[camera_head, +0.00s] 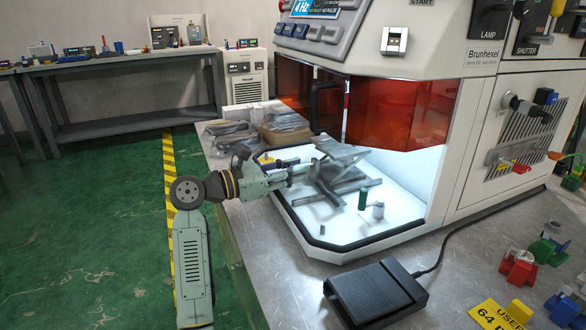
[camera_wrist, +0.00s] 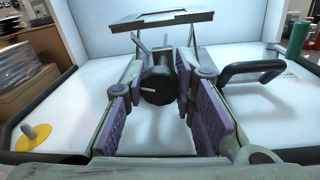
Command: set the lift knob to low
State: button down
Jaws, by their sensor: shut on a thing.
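The lift knob (camera_wrist: 156,86) is a dark round knob with a short white mark, which points left in the wrist view. It sits at the front of a lab lift with a flat grey top plate (camera_wrist: 160,19). My gripper (camera_wrist: 160,76) has its purple-padded fingers on either side of the knob and is shut on it. In the head view my gripper (camera_head: 308,170) reaches into the lit enclosure at the lift, whose tilted-looking plate (camera_head: 341,152) shows there. The knob itself is hidden behind my fingers in that view. I cannot read any low marking.
The white enclosure floor (camera_head: 335,225) has a dark rim. A green cylinder (camera_head: 363,199) and a small grey post (camera_head: 378,211) stand right of the lift. A black handle (camera_wrist: 250,71) is close to my right finger. A black foot pedal (camera_head: 375,292) lies in front.

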jog(key=shift+n, duration=0.3)
jog(key=n+p, duration=0.1)
jog(key=n, duration=0.3)
jog(key=shift+r+n+p, duration=0.1)
jog(key=shift+n+p, duration=0.25)
jog(key=shift+n, duration=0.05)
jog(key=n+p, duration=0.2)
jog(key=n, duration=0.3)
jog(key=n+g+p, duration=0.1)
jog(key=n+p, duration=0.2)
jog(key=n, duration=0.2)
jog(key=shift+a, duration=0.1)
jog(key=shift+n+p, duration=1.5)
jog(key=shift+n, duration=1)
jog(key=c, duration=1.3)
grip_release()
jog(key=shift+g, duration=0.3)
jog(key=shift+f, duration=0.2)
